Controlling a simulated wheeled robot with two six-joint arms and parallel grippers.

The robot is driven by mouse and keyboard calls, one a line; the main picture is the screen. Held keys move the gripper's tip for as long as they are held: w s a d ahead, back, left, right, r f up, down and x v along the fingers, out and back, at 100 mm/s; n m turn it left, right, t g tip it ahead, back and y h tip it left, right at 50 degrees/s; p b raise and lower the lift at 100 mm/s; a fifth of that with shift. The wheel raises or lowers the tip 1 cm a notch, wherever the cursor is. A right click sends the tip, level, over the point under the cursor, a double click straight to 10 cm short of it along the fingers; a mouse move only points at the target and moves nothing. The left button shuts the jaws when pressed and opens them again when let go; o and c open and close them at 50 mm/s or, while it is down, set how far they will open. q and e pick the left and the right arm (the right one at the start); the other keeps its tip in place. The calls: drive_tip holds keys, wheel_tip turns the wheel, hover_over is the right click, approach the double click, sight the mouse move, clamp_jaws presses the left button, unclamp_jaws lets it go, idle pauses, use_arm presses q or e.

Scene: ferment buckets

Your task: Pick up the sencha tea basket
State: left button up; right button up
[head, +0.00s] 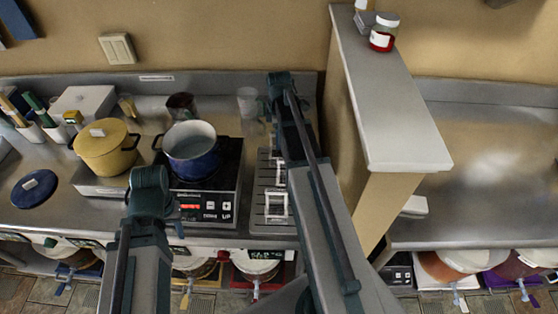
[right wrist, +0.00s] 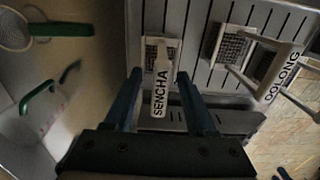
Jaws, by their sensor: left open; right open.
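The sencha tea basket (right wrist: 160,95) is upright in the right wrist view, its light handle labelled SENCHA and its mesh part resting on the slatted metal tray (right wrist: 190,15). My right gripper (right wrist: 159,76) is open, with one finger on each side of the labelled handle; I see no clear contact. In the head view my right arm covers that gripper and part of the baskets. The oolong basket (right wrist: 280,75) stands to the right of the sencha one. My left gripper (head: 178,228) is open and empty, low in front of the hot plate; its fingers are mostly hidden.
A blue pot (head: 191,150) stands on the hot plate (head: 208,205), left of the tray. A yellow pot (head: 105,150) is further left. A raised partition (head: 390,95) closes the right side. Buckets (head: 258,266) stand below the counter.

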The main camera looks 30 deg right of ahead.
wheel_tip(320, 180, down, 2)
drive_tip(key=shift+f+b, duration=0.1)
drive_tip(key=shift+b, duration=0.45)
clamp_jaws()
idle(1.0)
